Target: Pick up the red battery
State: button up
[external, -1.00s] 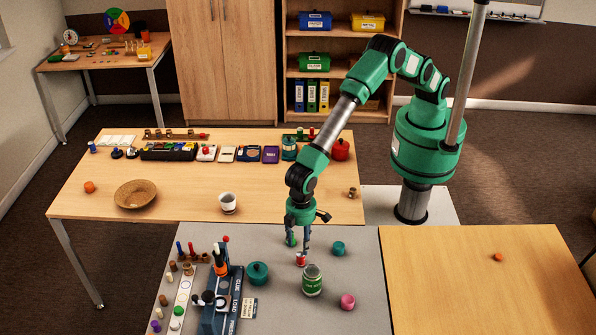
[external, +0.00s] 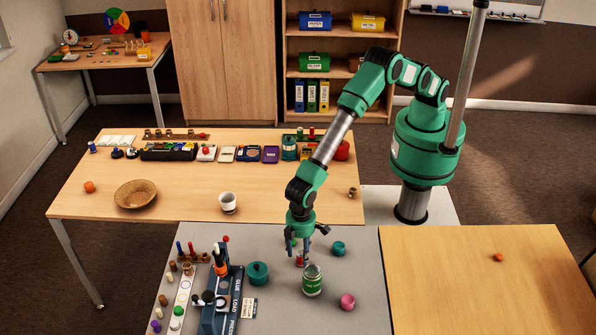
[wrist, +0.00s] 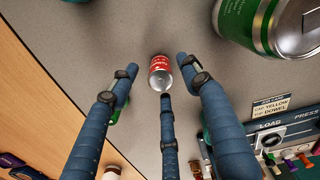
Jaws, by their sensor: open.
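The red battery (wrist: 160,68) is a small red cylinder with a silver end, on the grey mat (external: 345,300). In the external view the battery (external: 301,262) shows just below my gripper (external: 300,250), partly covered by its fingers. In the wrist view my gripper (wrist: 158,82) has three blue fingers spread apart. Two fingertips lie on either side of the battery and the third is close to its silver end; contact cannot be told. The gripper is open and holds nothing.
A green-labelled can (external: 312,281) stands close in front of the battery. A teal pot (external: 258,273), a teal piece (external: 338,248) and a pink piece (external: 347,301) are around it. A blue labelled device (external: 222,300) is at the left. The table at right (external: 470,280) is mostly clear.

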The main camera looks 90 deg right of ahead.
jog(key=shift+f+b, duration=0.3)
jog(key=shift+f, duration=1.1)
grip_shut()
